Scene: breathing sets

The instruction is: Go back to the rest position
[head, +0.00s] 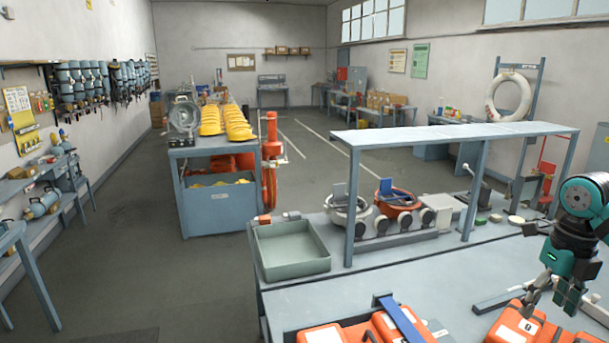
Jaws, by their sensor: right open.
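My right gripper (551,294) shows at the right edge in the head view, its fingers pointing down and apart. It is open and hangs just above an orange case (522,329) on the grey workbench (440,268). Whether its fingertips touch the case I cannot tell. Nothing shows between its fingers. My left gripper is not in the picture.
A second orange case (338,333) with a blue strap lies at the bench's front. A grey-green tray (291,250) sits at its left corner. A raised shelf (450,135) on posts spans the bench. Open floor (130,255) lies to the left.

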